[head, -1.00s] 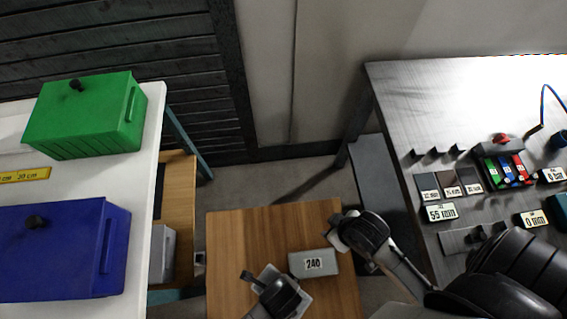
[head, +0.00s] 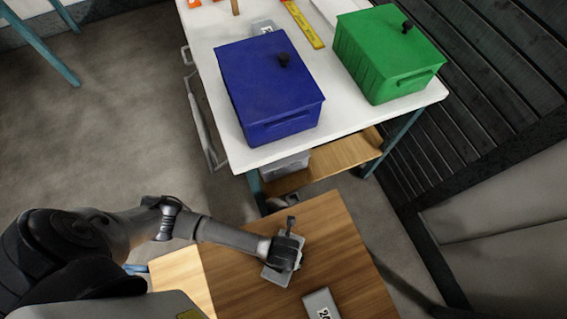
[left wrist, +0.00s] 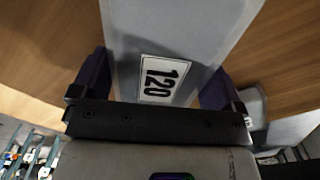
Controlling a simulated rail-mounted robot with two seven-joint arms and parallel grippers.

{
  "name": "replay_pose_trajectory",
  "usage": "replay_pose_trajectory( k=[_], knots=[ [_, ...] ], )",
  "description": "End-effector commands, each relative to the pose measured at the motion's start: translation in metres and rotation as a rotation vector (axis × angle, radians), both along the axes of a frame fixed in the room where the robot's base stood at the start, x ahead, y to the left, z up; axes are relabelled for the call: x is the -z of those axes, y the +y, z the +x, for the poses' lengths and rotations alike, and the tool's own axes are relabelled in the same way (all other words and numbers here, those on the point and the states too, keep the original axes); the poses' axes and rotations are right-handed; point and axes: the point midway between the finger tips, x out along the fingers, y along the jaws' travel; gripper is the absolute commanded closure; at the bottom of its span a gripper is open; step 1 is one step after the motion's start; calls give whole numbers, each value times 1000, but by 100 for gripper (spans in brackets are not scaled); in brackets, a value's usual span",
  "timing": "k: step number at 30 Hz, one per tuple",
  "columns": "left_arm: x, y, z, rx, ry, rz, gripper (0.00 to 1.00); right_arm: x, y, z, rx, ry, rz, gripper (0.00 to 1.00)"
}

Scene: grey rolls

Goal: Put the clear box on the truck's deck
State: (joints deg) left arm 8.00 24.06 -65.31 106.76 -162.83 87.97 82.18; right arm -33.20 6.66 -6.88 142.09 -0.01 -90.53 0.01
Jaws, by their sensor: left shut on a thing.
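My left gripper (head: 283,262) is over the wooden top (head: 235,275), shut on a grey block (head: 271,277). In the left wrist view the grey block (left wrist: 180,40), labelled 120, sits between the two dark fingers (left wrist: 160,90). Whether it rests on the wood or is lifted, I cannot tell. A pale, see-through-looking box (head: 285,166) stands on the low wooden shelf under the white table, partly hidden by the tabletop. I cannot tell for sure that it is the clear box, or whether the wooden top is the truck's deck. My right gripper is out of view.
A second grey block (head: 322,303) lies on the wooden top. The white table (head: 345,115) carries a blue box (head: 268,85), a green box (head: 385,55), a yellow ruler (head: 303,25) and a small grey item (head: 263,26). Open floor (head: 110,130) lies left.

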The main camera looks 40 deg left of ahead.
Motion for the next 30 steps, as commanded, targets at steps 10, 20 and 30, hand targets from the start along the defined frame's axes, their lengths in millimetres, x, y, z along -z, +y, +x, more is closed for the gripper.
replay_pose_trajectory(
  k=[10, 20, 30],
  knots=[
    [16, 0, 0, 0, 0, 0, 34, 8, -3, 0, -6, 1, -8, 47],
    [18, 0, 0, 0, 0, 0, 0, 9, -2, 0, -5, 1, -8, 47],
    [-6, -1, 0, 0, -1, -2, 0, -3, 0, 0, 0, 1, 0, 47]
  ],
)
